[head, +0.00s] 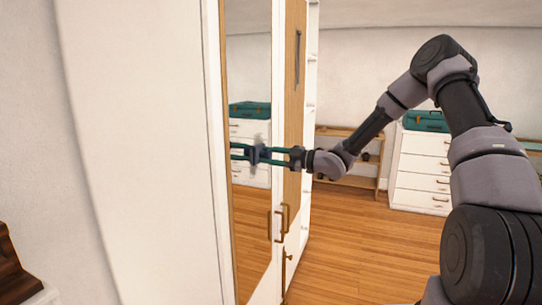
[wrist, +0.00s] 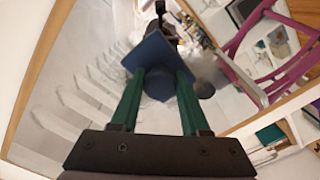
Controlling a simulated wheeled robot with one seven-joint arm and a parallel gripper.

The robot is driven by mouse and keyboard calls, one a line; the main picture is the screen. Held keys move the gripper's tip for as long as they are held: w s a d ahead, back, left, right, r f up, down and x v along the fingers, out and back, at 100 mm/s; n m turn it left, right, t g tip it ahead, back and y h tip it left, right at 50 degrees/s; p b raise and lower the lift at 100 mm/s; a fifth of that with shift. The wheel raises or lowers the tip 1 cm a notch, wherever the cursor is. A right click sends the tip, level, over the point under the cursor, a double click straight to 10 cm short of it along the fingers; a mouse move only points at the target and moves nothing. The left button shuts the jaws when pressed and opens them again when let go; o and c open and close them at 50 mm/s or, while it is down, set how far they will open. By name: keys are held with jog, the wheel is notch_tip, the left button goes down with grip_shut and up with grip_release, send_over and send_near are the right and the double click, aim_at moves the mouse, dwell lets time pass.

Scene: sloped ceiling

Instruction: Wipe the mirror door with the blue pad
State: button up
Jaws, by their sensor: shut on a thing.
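The mirror door (head: 250,75) is a tall mirror panel in a wooden frame on the white wardrobe. It fills most of the wrist view (wrist: 75,75), where it reflects the room. My gripper (head: 278,153) reaches it from the right at about mid-height. Its green fingers are shut on the blue pad (head: 257,156), which is a flat dark blue square in the wrist view (wrist: 153,50). The pad faces the mirror and appears to meet its own reflection; exact contact is hard to tell.
Brass handles (head: 283,222) stick out below my gripper. A white chest of drawers (head: 420,165) with a teal case (head: 425,121) and a low wooden shelf (head: 350,160) stand at the back. The wooden floor (head: 350,245) between is clear.

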jog(key=shift+s+a, duration=0.4)
jog(key=shift+s, duration=0.65)
jog(key=shift+s+a, duration=0.4)
jog(key=shift+s, duration=0.7)
jog(key=shift+s+a, duration=0.4)
jog(key=shift+s, duration=0.65)
jog(key=shift+r, duration=1.6)
jog(key=shift+w+d, duration=0.65)
jog(key=shift+w, duration=1.15)
jog(key=shift+w+d, duration=0.65)
jog(key=shift+w, duration=1.15)
jog(key=shift+w+d, duration=0.65)
jog(key=shift+w, duration=1.15)
jog(key=v, duration=0.6)
jog(key=shift+d, duration=0.15)
jog(key=v, duration=0.2)
jog(key=shift+s+d, duration=0.2)
jog(key=shift+d, duration=0.15)
